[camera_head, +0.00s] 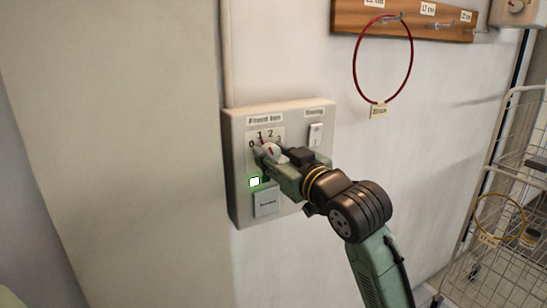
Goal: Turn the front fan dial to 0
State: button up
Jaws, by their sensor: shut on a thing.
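A white wall panel (238,196) carries the front fan dial (271,150), under a label that seems to read "Front fan". The dial is a pale knob with a red mark on it. The scale numbers 0, 1, 2 and, partly covered, 3 are printed around it, with 0 at its left. My gripper (266,160) comes in from the lower right and is shut on the dial. The fingers hide part of the knob, so I cannot tell exactly which number it points to.
A labelled switch (316,134) sits at the panel's upper right. A red ring (357,72) hangs from a wooden hook rack (345,17) above right. A wire cart (480,262) stands at right.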

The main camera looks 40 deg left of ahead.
jog(key=n+b, duration=0.2)
jog(key=n, duration=0.1)
jog(key=shift+f+n, duration=0.1)
jog(key=shift+n, duration=0.3)
jog(key=shift+n+b, duration=0.75)
jog(key=shift+n, duration=0.75)
jog(key=o, duration=1.2)
jog(key=shift+c, duration=0.2)
jog(key=v, duration=1.2)
